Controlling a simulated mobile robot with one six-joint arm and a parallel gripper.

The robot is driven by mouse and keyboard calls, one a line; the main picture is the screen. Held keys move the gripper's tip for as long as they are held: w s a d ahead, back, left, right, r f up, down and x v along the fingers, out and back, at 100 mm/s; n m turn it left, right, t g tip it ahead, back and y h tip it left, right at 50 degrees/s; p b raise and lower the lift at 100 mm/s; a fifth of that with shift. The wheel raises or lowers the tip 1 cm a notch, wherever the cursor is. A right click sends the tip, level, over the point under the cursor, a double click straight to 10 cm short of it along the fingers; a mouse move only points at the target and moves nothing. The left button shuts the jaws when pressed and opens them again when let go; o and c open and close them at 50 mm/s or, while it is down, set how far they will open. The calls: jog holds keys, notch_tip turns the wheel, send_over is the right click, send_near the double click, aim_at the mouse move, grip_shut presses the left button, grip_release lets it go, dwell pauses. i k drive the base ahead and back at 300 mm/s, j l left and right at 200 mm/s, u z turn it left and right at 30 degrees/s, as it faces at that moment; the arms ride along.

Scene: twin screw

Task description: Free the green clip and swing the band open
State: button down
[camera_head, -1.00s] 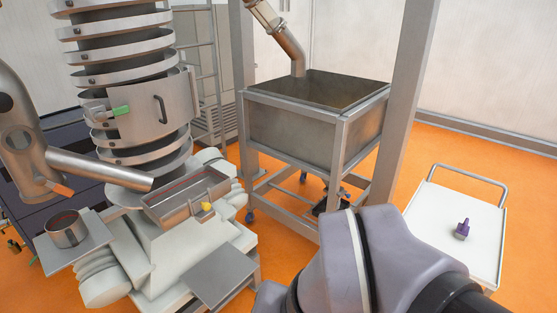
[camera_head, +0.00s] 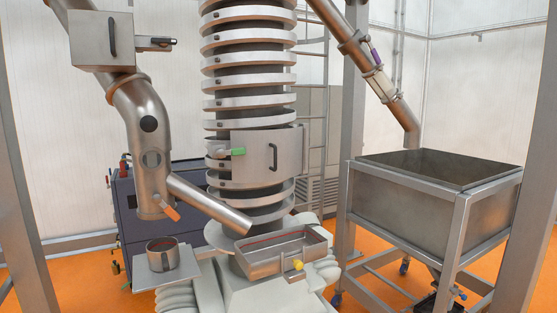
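The band (camera_head: 257,155) is a wide metal wrap around the column of stacked rings, with a dark vertical handle (camera_head: 273,157) on its front. It sits closed against the column. The green clip (camera_head: 237,151) is on the band's left side, lying roughly level beside a small metal latch piece. My gripper is not in view.
A metal pan (camera_head: 283,262) with a yellow knob stands below the column. A small pot (camera_head: 163,258) rests on a plate at left. A slanted pipe (camera_head: 208,203) ends near the pan. An open steel bin (camera_head: 418,202) stands at right on a frame.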

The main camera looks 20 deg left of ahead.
aim_at(220, 153)
jog(key=u, duration=1.3)
